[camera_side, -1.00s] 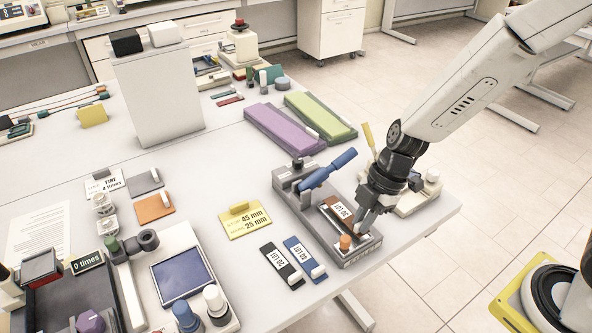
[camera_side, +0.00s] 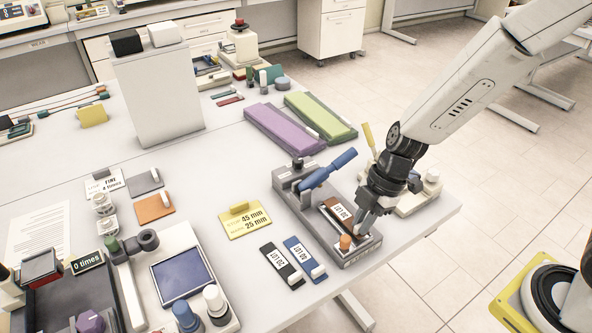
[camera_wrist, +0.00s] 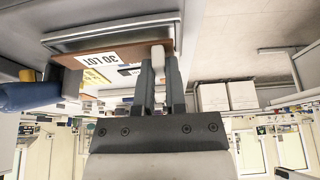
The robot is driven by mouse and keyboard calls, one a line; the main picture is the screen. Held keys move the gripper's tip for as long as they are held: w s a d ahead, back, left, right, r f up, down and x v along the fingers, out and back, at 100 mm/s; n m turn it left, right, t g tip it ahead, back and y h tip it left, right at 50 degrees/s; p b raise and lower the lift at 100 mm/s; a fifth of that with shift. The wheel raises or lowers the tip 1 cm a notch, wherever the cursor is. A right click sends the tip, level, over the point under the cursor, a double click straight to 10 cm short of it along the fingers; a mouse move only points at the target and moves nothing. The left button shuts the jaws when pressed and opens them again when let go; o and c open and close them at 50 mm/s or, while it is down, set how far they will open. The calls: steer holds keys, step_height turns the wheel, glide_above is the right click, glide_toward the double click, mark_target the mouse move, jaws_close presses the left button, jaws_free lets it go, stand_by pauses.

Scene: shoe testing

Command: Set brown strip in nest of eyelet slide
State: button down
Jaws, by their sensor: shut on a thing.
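The brown strip (camera_side: 335,208) with a white "30 LOT" label lies in the recess of the grey eyelet slide (camera_side: 318,228), under the blue lever. In the wrist view the brown strip (camera_wrist: 112,62) appears along the metal edge of the fixture. My gripper (camera_side: 362,229) is at the strip's front end, shut on its white tab (camera_wrist: 158,60). From these views I cannot tell whether the strip is fully seated or slightly above the nest floor. The fingers hide part of the strip's near end.
The blue lever (camera_side: 328,170) rises over the slide's back, and an orange-brown knob (camera_side: 345,242) stands at its front. Black (camera_side: 282,265) and blue (camera_side: 305,258) strips lie left of the slide. A yellow card (camera_side: 245,222) is further left. The table edge is close on the right.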

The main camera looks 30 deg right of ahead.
steer(key=shift+f, duration=0.55)
steer(key=shift+r, duration=0.1)
steer(key=shift+w+d+r+m, duration=0.2)
steer(key=shift+d+m, duration=0.05)
steer(key=shift+m, duration=0.25)
steer(key=w+d+m+t, duration=0.1)
steer(key=d+m, duration=0.3)
steer(key=w+d+r+m+t+h, duration=0.1)
steer(key=w+d+m, duration=0.1)
steer(key=d+m, duration=0.2)
steer(key=w+d+m+t+h, duration=0.1)
steer(key=w+d+m+t, duration=0.1)
steer(key=d+m, duration=0.2)
steer(key=shift+w+d+r, duration=0.1)
steer(key=shift+d+r, duration=0.1)
steer(key=shift+d, duration=0.3)
steer(key=shift+w+d+r+m+t+h, duration=0.15)
steer(key=shift+d+m+h, duration=0.25)
steer(key=shift+d+m, duration=0.5)
steer(key=shift+w+d+r+m+t+h, duration=0.1)
steer(key=shift+w+d+r+m+h, duration=0.25)
steer(key=shift+d+m, duration=0.5)
steer(key=shift+w+d+r+m+t+h, duration=0.1)
steer(key=shift+d+m+h, duration=0.35)
steer(key=shift+d+m, duration=0.45)
steer(key=shift+d, duration=0.15)
steer(key=shift+r, duration=0.1)
